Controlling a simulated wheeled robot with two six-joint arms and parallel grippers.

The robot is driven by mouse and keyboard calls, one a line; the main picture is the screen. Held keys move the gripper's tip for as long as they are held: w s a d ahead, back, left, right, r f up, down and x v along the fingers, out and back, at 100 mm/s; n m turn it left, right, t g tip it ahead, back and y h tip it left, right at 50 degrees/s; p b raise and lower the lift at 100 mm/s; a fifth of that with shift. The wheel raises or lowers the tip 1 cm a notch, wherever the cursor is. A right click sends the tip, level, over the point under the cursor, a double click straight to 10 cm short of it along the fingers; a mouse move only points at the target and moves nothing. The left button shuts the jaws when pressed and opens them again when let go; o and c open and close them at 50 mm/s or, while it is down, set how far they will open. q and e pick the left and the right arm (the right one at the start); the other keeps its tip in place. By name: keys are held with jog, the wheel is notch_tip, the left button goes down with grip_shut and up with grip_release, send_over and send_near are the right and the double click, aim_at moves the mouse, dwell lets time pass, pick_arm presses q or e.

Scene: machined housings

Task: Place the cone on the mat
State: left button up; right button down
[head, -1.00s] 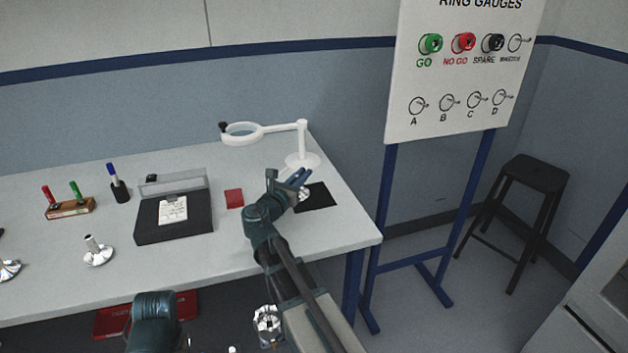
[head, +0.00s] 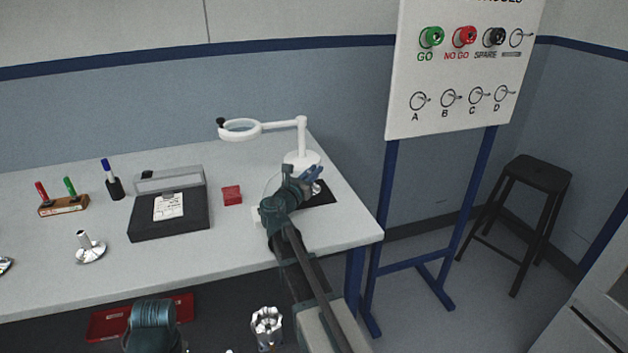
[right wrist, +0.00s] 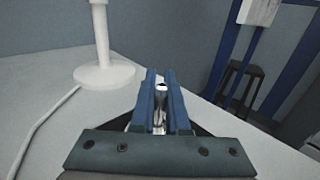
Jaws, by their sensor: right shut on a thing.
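The black mat (head: 325,198) lies flat near the right end of the table, partly hidden by my right gripper. My right gripper (head: 315,176) is over it, its blue fingers shut on a shiny metal piece, the cone (head: 317,188). In the right wrist view the cone (right wrist: 161,88) shows only as a narrow bright strip between the fingers (right wrist: 161,80); its shape is mostly hidden. Dark mat edges (right wrist: 203,129) show on both sides of the fingers. I cannot tell whether the cone touches the mat. My left gripper is out of view.
A white magnifier lamp (head: 302,158) stands just behind the mat. The table's right edge (head: 362,212) is close to the mat.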

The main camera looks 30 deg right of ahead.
jog(key=shift+f, duration=0.1)
jog(key=shift+f, duration=0.1)
jog(key=shift+f, duration=0.15)
jog(key=c, duration=0.9)
grip_release()
jog(key=shift+r, duration=0.25)
jog(key=v, duration=0.7)
jog(key=shift+s+a, duration=0.2)
